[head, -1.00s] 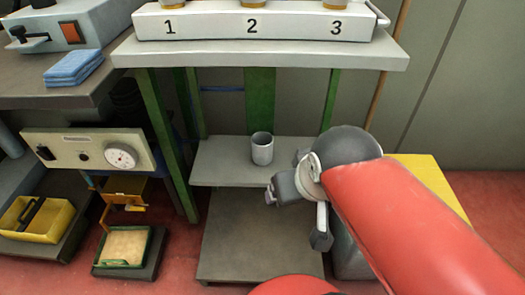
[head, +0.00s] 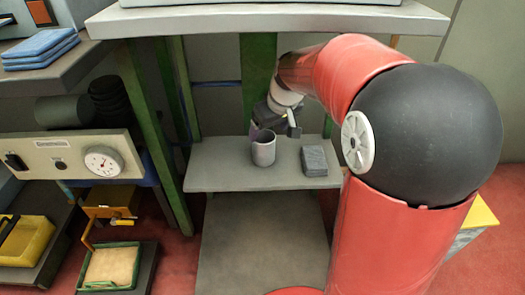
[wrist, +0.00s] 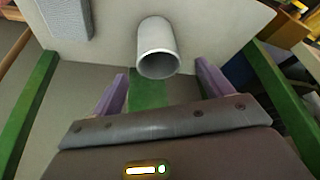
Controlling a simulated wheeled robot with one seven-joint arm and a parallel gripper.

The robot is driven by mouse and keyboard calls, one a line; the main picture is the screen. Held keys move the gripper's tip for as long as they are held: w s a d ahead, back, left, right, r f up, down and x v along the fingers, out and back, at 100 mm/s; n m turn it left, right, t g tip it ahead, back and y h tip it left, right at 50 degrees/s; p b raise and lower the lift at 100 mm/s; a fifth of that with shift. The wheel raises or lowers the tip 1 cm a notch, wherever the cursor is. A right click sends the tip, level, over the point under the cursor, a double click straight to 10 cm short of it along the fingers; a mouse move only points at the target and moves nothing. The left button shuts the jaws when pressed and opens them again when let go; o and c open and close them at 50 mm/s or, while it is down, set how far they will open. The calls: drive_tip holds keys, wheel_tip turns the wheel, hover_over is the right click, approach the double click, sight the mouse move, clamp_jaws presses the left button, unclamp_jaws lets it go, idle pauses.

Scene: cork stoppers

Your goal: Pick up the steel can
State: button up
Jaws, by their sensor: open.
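The steel can (head: 263,152) is a small grey open-topped cylinder. It stands upright on the grey lower shelf (head: 225,178) under the bench. My gripper (head: 268,126) is close to the can, just above and behind it in the head view; its fingers are partly hidden there. In the wrist view the can (wrist: 157,48) shows ahead of the spread purple fingers of my gripper (wrist: 160,72), roughly centred between them. The gripper is open and empty. Whether a finger touches the can is not clear.
A dark grey block (head: 314,161) sits on the shelf to the right of the can. The bench top (head: 270,20) overhangs the shelf, with green legs (head: 155,140) at its left. A machine with a dial (head: 85,155) stands farther left.

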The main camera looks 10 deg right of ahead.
sight(263, 141)
drive_tip(key=x, duration=0.3)
drive_tip(key=b+x, duration=0.1)
drive_tip(key=x, duration=0.2)
drive_tip(key=w+x, duration=0.1)
drive_tip(key=x, duration=0.2)
drive_tip(key=shift+d+r+b, duration=0.1)
drive_tip(key=shift+b, duration=0.2)
drive_tip(key=c, duration=1.1)
drive_tip(key=shift+r, duration=0.1)
